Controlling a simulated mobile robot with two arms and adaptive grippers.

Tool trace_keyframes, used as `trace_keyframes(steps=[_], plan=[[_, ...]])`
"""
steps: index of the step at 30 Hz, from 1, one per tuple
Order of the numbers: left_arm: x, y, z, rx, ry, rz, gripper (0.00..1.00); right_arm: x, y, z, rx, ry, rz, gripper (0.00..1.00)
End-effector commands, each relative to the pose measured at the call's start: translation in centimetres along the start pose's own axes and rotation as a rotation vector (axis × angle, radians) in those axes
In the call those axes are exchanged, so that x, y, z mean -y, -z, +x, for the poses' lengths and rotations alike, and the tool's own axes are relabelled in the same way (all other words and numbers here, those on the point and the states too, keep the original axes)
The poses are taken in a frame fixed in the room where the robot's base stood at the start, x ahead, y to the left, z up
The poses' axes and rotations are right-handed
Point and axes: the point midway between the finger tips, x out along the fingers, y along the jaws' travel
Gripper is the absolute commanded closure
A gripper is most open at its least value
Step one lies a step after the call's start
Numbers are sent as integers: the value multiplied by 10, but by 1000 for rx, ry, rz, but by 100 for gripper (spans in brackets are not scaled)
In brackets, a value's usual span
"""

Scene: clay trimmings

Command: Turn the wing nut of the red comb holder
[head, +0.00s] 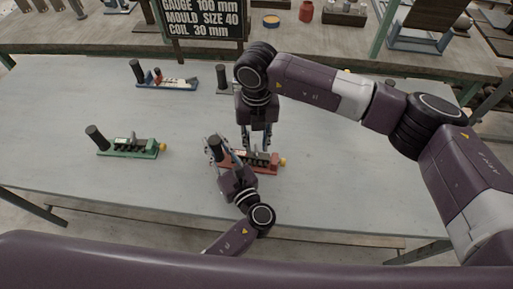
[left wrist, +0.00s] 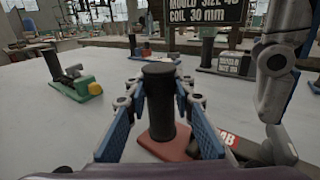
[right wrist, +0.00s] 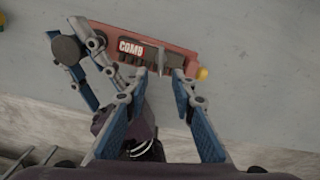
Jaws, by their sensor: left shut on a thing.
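The red comb holder (head: 264,168) lies near the table's front, with a black post at its left end and a yellow knob (right wrist: 203,73) at its right end. My left gripper (head: 217,150) is shut on the black post (left wrist: 160,100), one blue finger on each side, above the red base (left wrist: 168,147). My right gripper (right wrist: 160,78) points down over the holder, its fingers open and apart. A thin grey upright piece (right wrist: 161,57), perhaps the wing nut, shows just beyond and between its fingertips. In the head view my right gripper (head: 256,146) hides part of the holder.
A green holder (head: 130,154) with a black post stands to the left. A blue holder (head: 166,83) stands at the back left, and another post (head: 222,77) stands behind my right arm. A black sign (head: 202,18) stands behind the table. The table's front left is clear.

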Motion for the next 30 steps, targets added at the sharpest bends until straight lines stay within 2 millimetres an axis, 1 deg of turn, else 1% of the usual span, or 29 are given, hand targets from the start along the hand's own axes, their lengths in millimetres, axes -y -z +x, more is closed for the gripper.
trace_keyframes(steps=[1, 6, 9, 12, 16, 26, 27, 30], plan=[[0, 0, 0, 0, -1, 0, 100, 0, -2, -14, 5, 0, 0, 76], [0, 0, 0, 0, -1, 0, 100, 0, -2, -49, 4, -1, 0, 76], [0, 0, 0, 0, -1, 1, 100, 0, -1, -64, 4, 0, 1, 76], [0, 0, 0, 0, -1, 1, 100, 0, -1, -75, 3, 0, 1, 76], [-1, 0, 0, 1, -1, 1, 100, 0, 0, -81, 2, -1, 1, 76], [-1, 0, 1, 1, -2, 1, 100, 0, 0, -82, 1, -1, 1, 76], [-1, 0, 1, 1, -2, 1, 76, 0, 0, -82, 1, -1, 1, 76], [-1, 0, 1, 1, -2, 1, 65, 0, 0, -82, 1, -1, 1, 76]])
